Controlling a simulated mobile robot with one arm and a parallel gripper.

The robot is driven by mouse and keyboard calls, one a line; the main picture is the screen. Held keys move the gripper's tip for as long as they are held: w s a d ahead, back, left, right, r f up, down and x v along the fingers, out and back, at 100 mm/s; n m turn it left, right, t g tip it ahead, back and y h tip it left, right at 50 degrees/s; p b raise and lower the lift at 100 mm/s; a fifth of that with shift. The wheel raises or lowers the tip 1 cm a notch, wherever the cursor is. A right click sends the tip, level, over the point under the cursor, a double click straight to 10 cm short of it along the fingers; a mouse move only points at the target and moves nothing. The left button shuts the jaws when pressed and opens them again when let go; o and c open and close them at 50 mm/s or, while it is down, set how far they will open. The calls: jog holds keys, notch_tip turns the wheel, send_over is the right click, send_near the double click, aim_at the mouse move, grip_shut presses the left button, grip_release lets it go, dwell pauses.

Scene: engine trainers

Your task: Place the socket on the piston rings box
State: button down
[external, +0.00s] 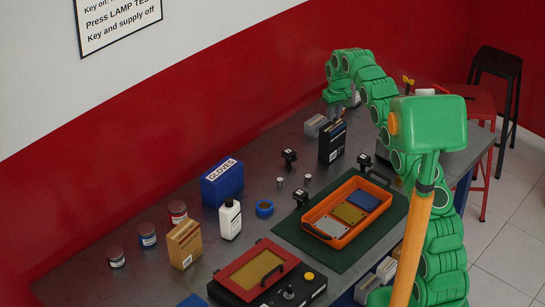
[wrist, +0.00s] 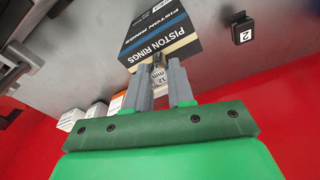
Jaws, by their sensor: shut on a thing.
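My gripper is shut on the socket (wrist: 158,76), a small metal cylinder with a "12 mm" label, seen between the grey fingers in the wrist view. The piston rings box (wrist: 160,32) is black with a pale and a blue stripe and appears just beyond the fingertips. In the external view the box (external: 332,141) stands upright on the workbench, and my gripper (external: 353,100) is behind and to the right of its top. The socket is too small to make out there. I cannot tell whether the socket touches the box.
A grey box (external: 315,125) stands beside the piston rings box. Black labelled items (external: 289,158) and (wrist: 242,29) another one stand nearby. An orange tray (external: 318,230) lies on a green mat. A blue gloves box (external: 221,183) and white bottle (external: 230,219) stand further left.

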jog(key=shift+f, duration=0.25)
jog(key=c, duration=1)
grip_release()
jog(key=shift+r, duration=0.1)
jog(key=r, duration=0.4)
jog(key=s+r, duration=0.1)
jog(key=r, duration=0.7)
jog(key=shift+s+d, duration=0.2)
jog(key=shift+d, duration=0.15)
